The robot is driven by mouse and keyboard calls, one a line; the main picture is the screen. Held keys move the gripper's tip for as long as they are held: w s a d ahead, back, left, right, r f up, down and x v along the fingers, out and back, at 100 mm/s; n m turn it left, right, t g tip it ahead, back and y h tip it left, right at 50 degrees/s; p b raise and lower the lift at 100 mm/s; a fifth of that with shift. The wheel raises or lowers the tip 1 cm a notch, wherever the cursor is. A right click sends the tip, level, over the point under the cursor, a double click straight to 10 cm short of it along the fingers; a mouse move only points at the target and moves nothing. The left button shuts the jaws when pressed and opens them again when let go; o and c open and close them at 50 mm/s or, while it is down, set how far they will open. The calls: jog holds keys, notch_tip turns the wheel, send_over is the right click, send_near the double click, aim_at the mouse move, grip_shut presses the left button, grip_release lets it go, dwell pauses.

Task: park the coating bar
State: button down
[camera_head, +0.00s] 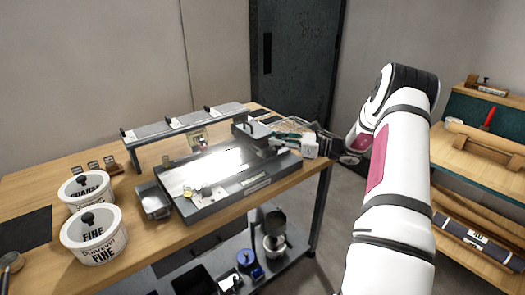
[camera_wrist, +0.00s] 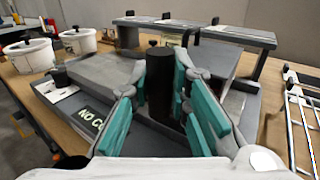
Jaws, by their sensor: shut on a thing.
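My gripper (camera_wrist: 160,103) has its teal fingers shut around a dark upright cylinder (camera_wrist: 159,75), which looks like the handle of the coating bar. How the bar joins it is mostly hidden by the fingers. In the head view my gripper (camera_head: 279,136) reaches in from the right over the far right end of the coating bed. A dark grey block with a handle (camera_head: 254,130) stands there, just left of the fingers. The bed (camera_head: 185,209) is a dark tray with a bright, glossy top. A "NO CO..." label (camera_wrist: 90,118) shows beside the fingers in the wrist view.
A raised grey shelf (camera_head: 185,127) runs along the back of the bench. Two white tubs, one marked FINE (camera_head: 93,236), stand at left. A wire rack (camera_wrist: 303,115) lies at right in the wrist view.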

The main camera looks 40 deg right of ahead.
jog(key=d+b, duration=0.1)
jog(key=d, duration=0.2)
jog(key=shift+d, duration=0.3)
jog(key=shift+r, duration=0.1)
jog(key=c, duration=1.5)
grip_release()
jog(key=shift+d, duration=0.15)
jog(key=v, duration=1.1)
jog(key=shift+s+d, duration=0.15)
jog(key=shift+s, duration=0.25)
